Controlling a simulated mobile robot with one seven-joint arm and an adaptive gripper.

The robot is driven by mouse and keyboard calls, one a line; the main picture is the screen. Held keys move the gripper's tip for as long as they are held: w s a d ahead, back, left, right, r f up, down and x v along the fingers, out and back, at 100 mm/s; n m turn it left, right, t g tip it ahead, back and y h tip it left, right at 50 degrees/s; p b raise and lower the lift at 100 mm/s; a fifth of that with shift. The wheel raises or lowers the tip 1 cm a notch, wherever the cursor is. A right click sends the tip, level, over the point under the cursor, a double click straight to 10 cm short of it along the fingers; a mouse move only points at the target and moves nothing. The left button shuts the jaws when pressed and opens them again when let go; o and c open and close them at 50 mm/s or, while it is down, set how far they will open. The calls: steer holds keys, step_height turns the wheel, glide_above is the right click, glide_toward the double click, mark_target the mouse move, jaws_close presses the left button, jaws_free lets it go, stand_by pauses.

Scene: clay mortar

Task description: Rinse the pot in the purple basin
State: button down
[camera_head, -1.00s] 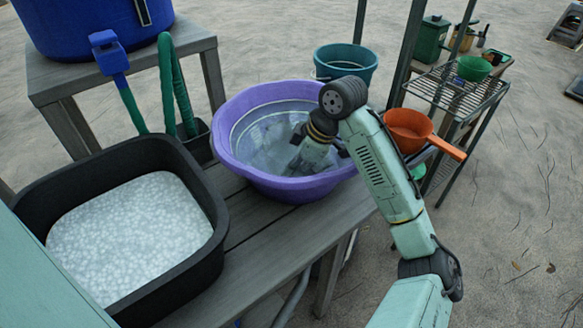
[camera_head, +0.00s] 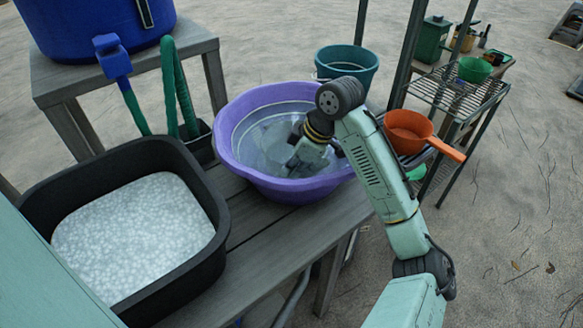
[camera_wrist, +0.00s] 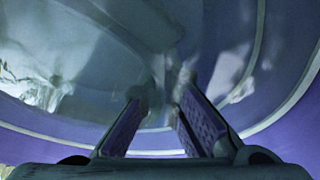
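The purple basin (camera_head: 236,166) stands on the bench and holds water. My gripper (camera_head: 292,162) reaches down inside it. A grey-blue rounded shape (camera_head: 268,146) shows in the basin beside my gripper; I cannot tell whether it is the pot or reflections on the water. In the wrist view my two fingers (camera_wrist: 165,95) point into the basin with a narrow gap between their tips. A pale upright strip shows in that gap, and I cannot tell whether it is a pot's edge held there. The basin's purple wall (camera_wrist: 280,145) curves around.
A black tub (camera_head: 205,262) of pale, speckled contents stands left of the basin on the bench. A teal bucket (camera_head: 346,66) is behind it. An orange long-handled pan (camera_head: 408,135) is at the right, near a wire rack (camera_head: 450,92). A blue barrel (camera_head: 95,30) is at the back left.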

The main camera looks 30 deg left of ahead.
step_height(320, 180, up, 6)
steer(key=p, duration=0.3)
steer(key=shift+f+p, duration=0.2)
steer(key=shift+p, duration=0.1)
step_height(320, 180, up, 11)
steer(key=shift+f, duration=0.2)
steer(key=shift+w, duration=0.1)
stand_by(1.2)
